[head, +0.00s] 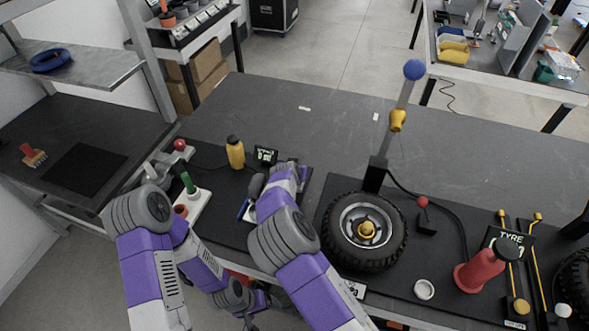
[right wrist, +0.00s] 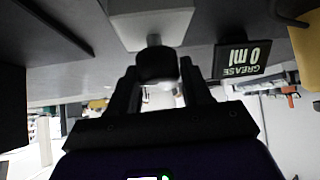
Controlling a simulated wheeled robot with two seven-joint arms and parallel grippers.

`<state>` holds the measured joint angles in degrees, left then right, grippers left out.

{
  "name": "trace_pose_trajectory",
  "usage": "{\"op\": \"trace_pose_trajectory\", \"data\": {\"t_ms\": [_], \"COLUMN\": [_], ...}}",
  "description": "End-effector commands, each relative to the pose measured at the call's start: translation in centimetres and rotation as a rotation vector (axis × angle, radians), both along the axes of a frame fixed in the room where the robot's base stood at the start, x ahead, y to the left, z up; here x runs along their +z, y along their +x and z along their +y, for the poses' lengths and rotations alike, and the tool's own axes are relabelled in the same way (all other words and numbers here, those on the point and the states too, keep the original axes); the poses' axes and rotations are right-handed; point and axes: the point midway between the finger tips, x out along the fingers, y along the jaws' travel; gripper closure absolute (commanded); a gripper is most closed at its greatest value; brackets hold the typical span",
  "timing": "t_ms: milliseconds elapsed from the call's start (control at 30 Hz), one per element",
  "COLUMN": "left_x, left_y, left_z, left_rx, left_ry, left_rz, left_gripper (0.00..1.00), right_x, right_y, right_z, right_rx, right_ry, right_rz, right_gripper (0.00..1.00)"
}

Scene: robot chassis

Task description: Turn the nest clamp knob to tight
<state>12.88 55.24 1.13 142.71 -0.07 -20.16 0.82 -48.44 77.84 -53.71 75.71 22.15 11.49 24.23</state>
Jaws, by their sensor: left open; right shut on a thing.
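In the right wrist view, a black knob (right wrist: 156,62) sits on a short metal stem coming out of a light grey block (right wrist: 150,22). The two dark fingers of my right gripper (right wrist: 157,78) stand on either side of the knob and are shut on it. No mark for tight shows on the knob. In the head view, my right arm hides the knob, the block and most of the right gripper. My left gripper (head: 252,318) is low at the bottom edge, below the bench front, open and far from the knob; its fingers are small and partly hidden.
A grease display (right wrist: 242,57) reading 0 ml stands beside the block, and also shows in the head view (head: 265,156). A yellow bottle (head: 235,152) stands left of it.

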Motion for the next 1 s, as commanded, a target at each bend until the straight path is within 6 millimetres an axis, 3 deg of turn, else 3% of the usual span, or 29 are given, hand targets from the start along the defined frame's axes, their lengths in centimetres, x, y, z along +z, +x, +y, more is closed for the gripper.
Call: {"op": "trace_pose_trajectory", "data": {"t_ms": [400, 967, 1000], "left_x": [-0.93, -1.0, -1.0], "left_y": [-0.01, -0.01, -0.01], "left_z": [0.0, 0.0, 0.0], "left_rx": [0.0, 0.0, 0.0], "left_ry": [0.0, 0.0, 0.0], "left_rz": [0.0, 0.0, 0.0], "left_gripper": [0.11, 0.11, 0.11], "right_x": [-0.06, -0.1, -0.11], "right_y": [0.06, 0.0, -0.01], "right_z": [0.09, 0.01, 0.0], "right_rx": [-0.193, -0.223, -0.223], "right_ry": [0.002, 0.004, 0.004], "right_rz": [-0.003, 0.001, 0.001], "right_gripper": [0.82, 0.82, 0.47]}}
